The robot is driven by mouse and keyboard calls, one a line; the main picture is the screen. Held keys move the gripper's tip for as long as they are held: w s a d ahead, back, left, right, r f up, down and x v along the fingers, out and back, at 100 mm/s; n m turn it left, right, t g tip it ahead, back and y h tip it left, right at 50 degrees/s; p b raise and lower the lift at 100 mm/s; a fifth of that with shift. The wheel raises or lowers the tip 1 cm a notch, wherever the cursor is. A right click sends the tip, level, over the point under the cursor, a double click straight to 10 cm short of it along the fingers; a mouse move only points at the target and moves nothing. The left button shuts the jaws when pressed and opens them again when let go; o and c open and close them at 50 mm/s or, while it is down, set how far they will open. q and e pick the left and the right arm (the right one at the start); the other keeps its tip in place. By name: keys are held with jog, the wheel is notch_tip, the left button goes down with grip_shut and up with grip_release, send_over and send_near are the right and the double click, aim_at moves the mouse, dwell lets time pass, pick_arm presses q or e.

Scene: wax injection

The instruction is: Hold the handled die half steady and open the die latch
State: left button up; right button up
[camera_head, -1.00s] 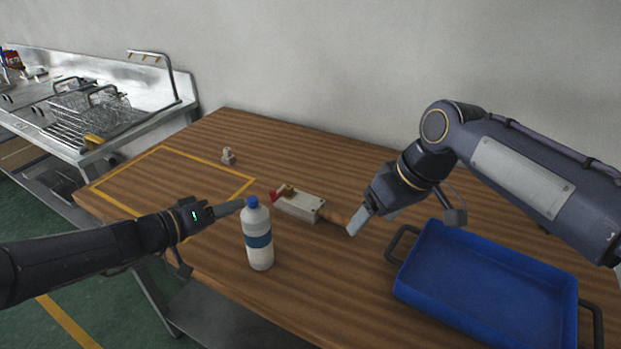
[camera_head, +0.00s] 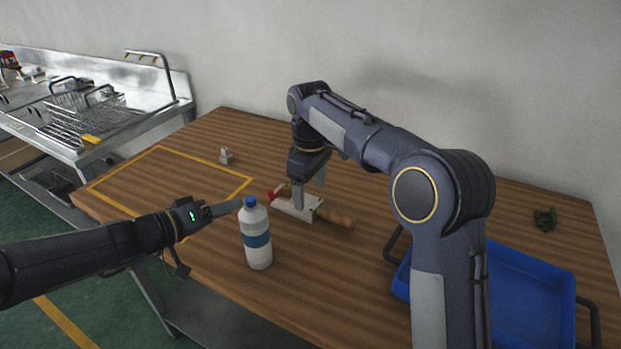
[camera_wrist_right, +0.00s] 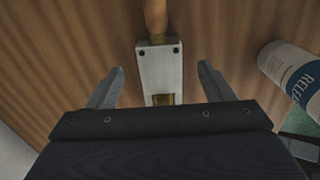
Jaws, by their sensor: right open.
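The die is a pale grey metal block (camera_head: 311,208) with a wooden handle (camera_head: 337,219) at its right end and a red latch part (camera_head: 272,196) at its left end. It lies flat on the table. My right gripper (camera_head: 309,195) is open above the block, pointing down. In the right wrist view its fingers (camera_wrist_right: 160,66) stand on either side of the block (camera_wrist_right: 158,62), apart from it, and a brass part (camera_wrist_right: 163,99) shows near the palm. My left gripper (camera_head: 228,207) is left of the die, behind the bottle, seen edge-on; its finger gap is not clear.
A white bottle with a blue cap (camera_head: 257,237) stands in front of the die, close to my left gripper. A blue tray (camera_head: 530,278) is at the right, partly behind my right arm. A small grey part (camera_head: 226,156) and a green item (camera_head: 545,219) lie on the wooden table (camera_head: 330,285).

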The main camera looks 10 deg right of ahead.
aim_at(310, 203)
jog(key=shift+f, duration=2.45)
